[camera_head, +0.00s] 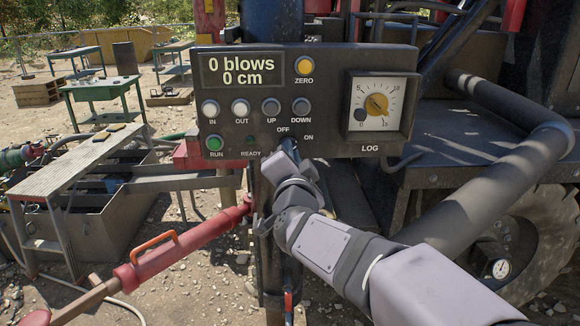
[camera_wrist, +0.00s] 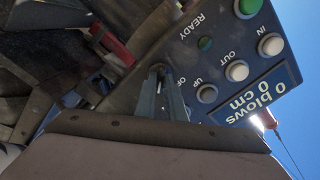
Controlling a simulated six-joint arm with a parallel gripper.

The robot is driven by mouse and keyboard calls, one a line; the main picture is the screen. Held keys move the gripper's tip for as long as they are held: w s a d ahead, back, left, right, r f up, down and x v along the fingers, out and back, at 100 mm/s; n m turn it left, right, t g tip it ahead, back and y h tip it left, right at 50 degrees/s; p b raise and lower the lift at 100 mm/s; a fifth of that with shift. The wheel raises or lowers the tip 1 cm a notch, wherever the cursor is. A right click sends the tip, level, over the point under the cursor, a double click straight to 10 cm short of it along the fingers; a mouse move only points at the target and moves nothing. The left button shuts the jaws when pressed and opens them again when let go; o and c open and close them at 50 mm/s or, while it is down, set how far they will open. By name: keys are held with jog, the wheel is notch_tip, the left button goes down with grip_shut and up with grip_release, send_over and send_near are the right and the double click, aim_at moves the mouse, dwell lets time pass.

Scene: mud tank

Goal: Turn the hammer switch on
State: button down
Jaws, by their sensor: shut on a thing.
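The control panel (camera_head: 330,95) stands upright in the head view, with a switch labelled OFF and ON at its lower middle. My gripper (camera_head: 284,148) is at that switch, just below the OFF label and left of the ON label. In the wrist view my gripper (camera_wrist: 163,75) has its fingers close together against the panel, beside the UP button (camera_wrist: 207,93). It is shut on the switch's lever.
The panel carries a display (camera_head: 242,69) reading 0 blows and 0 cm, a yellow ZERO button (camera_head: 304,66), a green RUN button (camera_head: 214,143), several other buttons and a dial (camera_head: 376,104). A red bar (camera_head: 180,248) lies left of my arm. A thick pipe (camera_head: 470,195) runs at right.

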jog(key=shift+m+b, duration=1.15)
jog(key=shift+m, duration=0.45)
jog(key=c, duration=1.8)
grip_release()
jog(key=shift+c, duration=0.2)
jog(key=shift+s, duration=0.1)
jog(key=s, duration=0.7)
